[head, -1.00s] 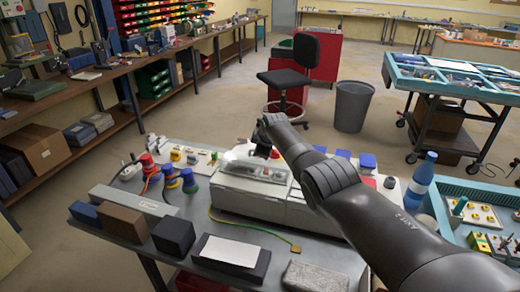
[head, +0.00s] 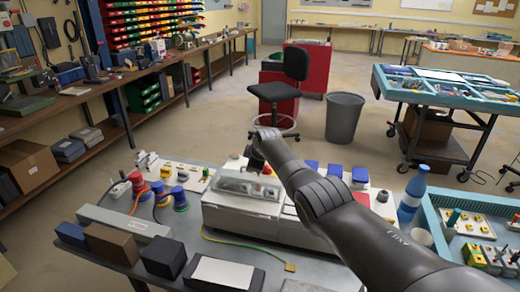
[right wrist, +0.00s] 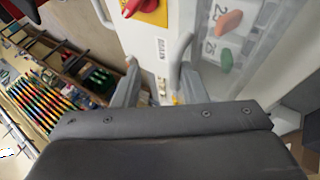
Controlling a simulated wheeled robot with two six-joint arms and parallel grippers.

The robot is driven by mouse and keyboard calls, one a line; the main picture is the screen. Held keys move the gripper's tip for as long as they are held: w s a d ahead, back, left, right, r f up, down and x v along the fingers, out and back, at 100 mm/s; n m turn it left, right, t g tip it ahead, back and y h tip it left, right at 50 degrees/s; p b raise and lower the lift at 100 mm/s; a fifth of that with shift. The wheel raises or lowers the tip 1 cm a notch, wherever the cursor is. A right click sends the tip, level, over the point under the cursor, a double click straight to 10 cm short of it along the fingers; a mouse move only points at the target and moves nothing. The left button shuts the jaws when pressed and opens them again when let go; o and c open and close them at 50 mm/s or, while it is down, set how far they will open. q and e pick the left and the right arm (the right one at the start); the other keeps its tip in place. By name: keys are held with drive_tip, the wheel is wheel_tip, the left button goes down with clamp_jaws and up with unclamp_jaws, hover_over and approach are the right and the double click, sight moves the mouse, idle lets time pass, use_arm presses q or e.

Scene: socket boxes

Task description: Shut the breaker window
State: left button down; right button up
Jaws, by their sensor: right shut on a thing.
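The breaker box (head: 235,211) is a light grey and white housing on the near table, with a clear domed breaker window (head: 245,182) on top. In the head view the window lies low over the box; whether it is fully down I cannot tell. In the right wrist view the clear window (right wrist: 240,70) shows on the right, with orange and green switches behind it. My right gripper (right wrist: 157,52) is at the window's edge, its fingers on either side of a pale strip, shut on the window. The exact contact is hidden. My left gripper is out of view.
A red knob on a yellow plate (right wrist: 150,10) sits close to the right gripper. Red and blue plugs (head: 165,190) stand left of the box, dark blocks (head: 163,257) in front. A blue bottle (head: 413,192) and a teal tray (head: 432,222) are at the right.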

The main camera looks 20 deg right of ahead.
sight(258, 179)
drive_tip(key=shift+s+d+r+p, duration=0.15)
drive_tip(key=shift+d+r+p, duration=0.1)
drive_tip(key=shift+r+p, duration=0.5)
drive_tip(key=shift+p+v, duration=0.55)
drive_tip(key=shift+v, duration=1.45)
drive_tip(key=b+v, duration=0.1)
drive_tip(key=v, duration=1.1)
drive_tip(key=shift+s+f+b, duration=0.25)
drive_tip(key=shift+b, duration=0.15)
drive_tip(key=shift+a, duration=0.15)
